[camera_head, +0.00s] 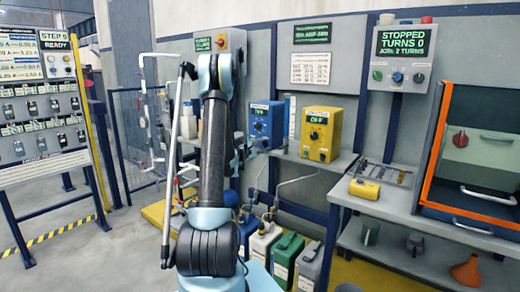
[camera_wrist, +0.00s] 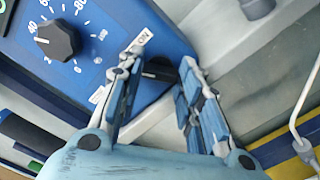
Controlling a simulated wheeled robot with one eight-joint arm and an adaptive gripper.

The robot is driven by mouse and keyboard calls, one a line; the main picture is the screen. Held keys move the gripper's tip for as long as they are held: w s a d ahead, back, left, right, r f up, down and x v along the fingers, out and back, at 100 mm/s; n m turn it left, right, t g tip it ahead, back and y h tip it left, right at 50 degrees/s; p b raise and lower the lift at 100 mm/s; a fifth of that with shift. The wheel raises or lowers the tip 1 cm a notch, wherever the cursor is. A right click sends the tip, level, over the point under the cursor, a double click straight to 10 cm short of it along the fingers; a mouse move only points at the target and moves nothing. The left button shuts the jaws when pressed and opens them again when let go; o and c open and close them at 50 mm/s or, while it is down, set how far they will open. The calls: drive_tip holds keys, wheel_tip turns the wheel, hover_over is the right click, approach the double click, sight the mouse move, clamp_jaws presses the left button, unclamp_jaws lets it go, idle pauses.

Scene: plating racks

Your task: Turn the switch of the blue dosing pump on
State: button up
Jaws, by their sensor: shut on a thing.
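The blue dosing pump (camera_head: 262,128) sits on the rack shelf at the middle of the head view, its small display lit. In the wrist view its blue front panel (camera_wrist: 105,25) fills the upper left, with a black dial knob (camera_wrist: 57,41) and white scale marks. My gripper (camera_wrist: 160,62) is at the panel's lower edge, its two fingers on either side of the dark switch (camera_wrist: 158,71) and shut on it. A white label reading ON is beside the left fingertip; another small label is farther left. The fingers partly hide the switch, so its exact setting cannot be told.
A yellow pump (camera_head: 320,134) stands right of the blue one, with a clear column between them. Hoses hang below the shelf to several canisters (camera_head: 285,255) on the floor. A workbench (camera_head: 400,200) with an orange-framed cabinet is at right.

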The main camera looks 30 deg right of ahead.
drive_tip(key=m, duration=0.6)
drive_tip(key=shift+s+f+m, duration=0.1)
drive_tip(key=shift+s+m, duration=0.05)
drive_tip(key=shift+m, duration=0.15)
drive_tip(key=m, duration=0.3)
drive_tip(key=shift+m, duration=1.8)
drive_tip(key=o, duration=1.1)
drive_tip(key=shift+w, duration=0.2)
drive_tip(key=shift+c, duration=0.2)
